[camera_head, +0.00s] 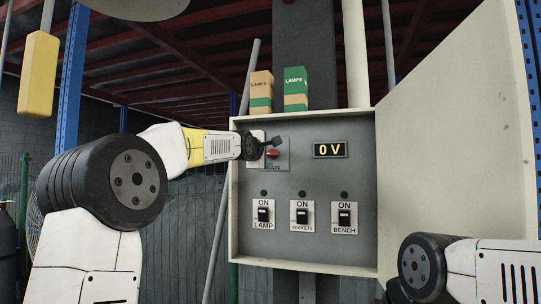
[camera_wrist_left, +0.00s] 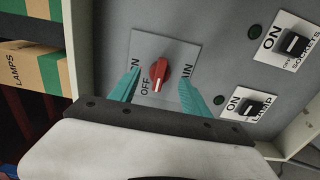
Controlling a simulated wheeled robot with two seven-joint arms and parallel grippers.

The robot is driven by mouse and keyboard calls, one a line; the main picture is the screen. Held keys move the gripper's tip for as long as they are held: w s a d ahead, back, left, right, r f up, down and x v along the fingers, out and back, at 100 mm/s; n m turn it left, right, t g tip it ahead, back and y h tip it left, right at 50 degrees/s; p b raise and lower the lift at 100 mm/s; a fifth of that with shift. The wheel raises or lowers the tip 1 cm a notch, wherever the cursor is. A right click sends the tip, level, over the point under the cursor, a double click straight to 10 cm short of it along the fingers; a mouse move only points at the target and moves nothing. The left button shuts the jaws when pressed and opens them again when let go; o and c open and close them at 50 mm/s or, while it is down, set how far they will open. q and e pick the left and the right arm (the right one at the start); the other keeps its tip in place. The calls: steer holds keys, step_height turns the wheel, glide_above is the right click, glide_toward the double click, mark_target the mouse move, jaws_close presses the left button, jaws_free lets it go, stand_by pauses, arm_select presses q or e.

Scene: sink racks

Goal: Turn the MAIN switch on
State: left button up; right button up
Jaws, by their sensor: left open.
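The MAIN switch is a red rotary knob (camera_head: 273,154) at the top left of the grey panel, partly hidden by my gripper in the head view. In the left wrist view, the knob (camera_wrist_left: 159,74) sits on a light plate with ON, OFF and partly covered MAIN lettering. My left gripper (camera_wrist_left: 160,73) is open, with one teal finger on each side of the knob. Gaps show between knob and fingers. The display (camera_head: 330,150) reads 0 V. My right gripper is out of view.
Below are the LAMP (camera_head: 263,214), SOCKETS (camera_head: 302,216) and BENCH (camera_head: 344,217) switches, with dark indicators above. The cabinet door (camera_head: 455,135) stands open at right. Two LAMPS boxes (camera_head: 295,88) stand on top of the cabinet. A yellow block (camera_head: 38,75) hangs at left.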

mark_target(271, 154)
arm_select(q)
steer(key=shift+x, duration=1.6)
steer(key=shift+c, duration=0.2)
jaws_close()
